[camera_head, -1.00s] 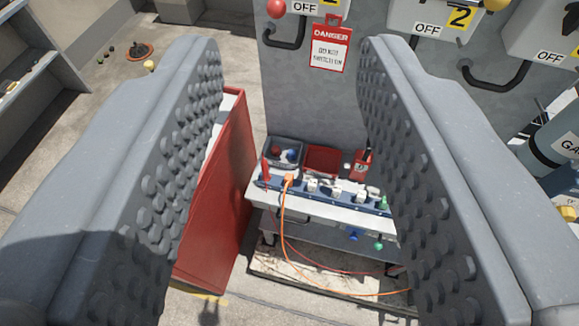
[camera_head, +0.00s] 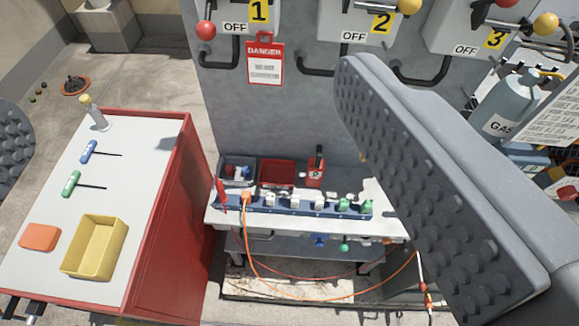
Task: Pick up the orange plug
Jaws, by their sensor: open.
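The orange plug (camera_head: 246,196) sits in the blue socket strip (camera_head: 281,206) on the white bench, towards the strip's left end. An orange cable (camera_head: 262,284) hangs from it and loops below the bench. My gripper (camera_head: 185,105) is open and empty, with its left finger at the left picture edge and its right finger large at the right. The plug lies beyond the fingers, in the gap between them, and neither finger touches it. The right finger hides part of the area right of the bench.
White and green plugs share the strip. A red-handled tool (camera_head: 221,192) stands beside the orange plug. Bins and a grey panel with switch boxes are behind.

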